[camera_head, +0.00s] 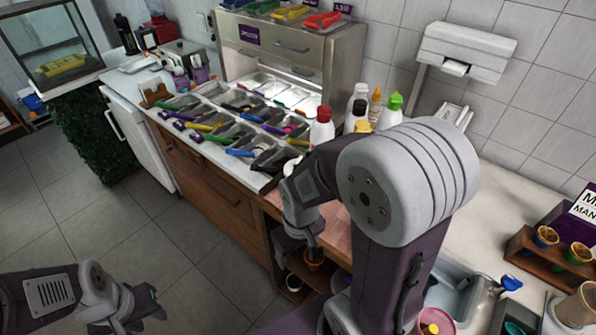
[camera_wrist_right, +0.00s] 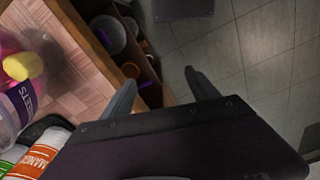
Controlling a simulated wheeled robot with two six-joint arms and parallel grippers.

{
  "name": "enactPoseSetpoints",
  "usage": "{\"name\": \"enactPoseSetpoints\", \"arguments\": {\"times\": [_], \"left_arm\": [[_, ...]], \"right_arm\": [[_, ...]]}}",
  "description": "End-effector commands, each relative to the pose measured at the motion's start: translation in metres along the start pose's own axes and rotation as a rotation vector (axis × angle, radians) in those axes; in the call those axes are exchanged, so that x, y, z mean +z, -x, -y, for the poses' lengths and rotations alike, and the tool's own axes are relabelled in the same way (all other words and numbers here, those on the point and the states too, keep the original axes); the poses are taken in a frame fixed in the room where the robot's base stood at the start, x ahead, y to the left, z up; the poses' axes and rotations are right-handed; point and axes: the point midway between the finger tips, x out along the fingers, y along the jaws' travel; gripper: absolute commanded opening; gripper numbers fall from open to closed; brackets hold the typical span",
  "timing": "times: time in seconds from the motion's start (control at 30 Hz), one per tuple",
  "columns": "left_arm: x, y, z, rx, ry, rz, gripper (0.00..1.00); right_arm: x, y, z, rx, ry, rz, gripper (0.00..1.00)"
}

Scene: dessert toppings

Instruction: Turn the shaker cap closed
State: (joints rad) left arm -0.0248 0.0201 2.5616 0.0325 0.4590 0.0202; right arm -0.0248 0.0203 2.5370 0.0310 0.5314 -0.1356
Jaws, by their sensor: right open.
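A clear shaker with a yellow cap (camera_wrist_right: 24,66) and a purple label (camera_wrist_right: 24,100) ending in "LETS" shows at the left edge of the right wrist view, partly cut off. I cannot tell whether the cap is turned open or closed. My right gripper (camera_head: 313,250) points down near the counter's front edge, apart from the shaker. Its fingers (camera_wrist_right: 160,82) are spread and empty in the right wrist view. My left gripper (camera_head: 150,306) hangs over the floor, its opening unclear.
A red-capped bottle (camera_head: 321,130), a green-capped bottle (camera_head: 391,112) and others stand close together on the counter. Topping trays with scoops (camera_head: 215,120) lie to their left. Shelves with bowls (camera_wrist_right: 112,35) are below the counter edge. A sink (camera_head: 455,290) is at the right.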

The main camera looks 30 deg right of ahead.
Motion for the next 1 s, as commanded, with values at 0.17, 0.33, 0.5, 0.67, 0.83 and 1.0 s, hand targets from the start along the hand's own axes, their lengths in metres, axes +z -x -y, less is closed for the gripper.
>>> {"name": "enactPoseSetpoints", "arguments": {"times": [0.17,0.33,0.5,0.67,0.83,1.0], "left_arm": [[-0.003,0.014,0.000,0.000,0.000,-0.004,0.36],[-0.004,0.034,-0.001,0.000,0.000,-0.003,0.36],[-0.008,0.072,-0.001,0.000,0.000,-0.003,0.36],[-0.012,0.111,-0.002,0.000,0.000,-0.003,0.36],[-0.013,0.115,-0.002,0.000,0.000,-0.003,0.36],[-0.012,0.113,-0.002,0.000,0.000,-0.003,0.36]], "right_arm": [[-0.038,0.044,-0.006,-0.010,0.330,0.035,0.69],[-0.091,0.096,-0.025,-0.015,0.566,0.046,0.69],[-0.153,0.165,-0.066,-0.010,0.725,0.046,0.69],[-0.191,0.201,-0.118,0.002,0.694,0.043,0.69],[-0.189,0.192,-0.133,-0.011,0.657,0.059,0.69],[-0.188,0.181,-0.133,-0.012,0.657,0.060,0.69]]}}
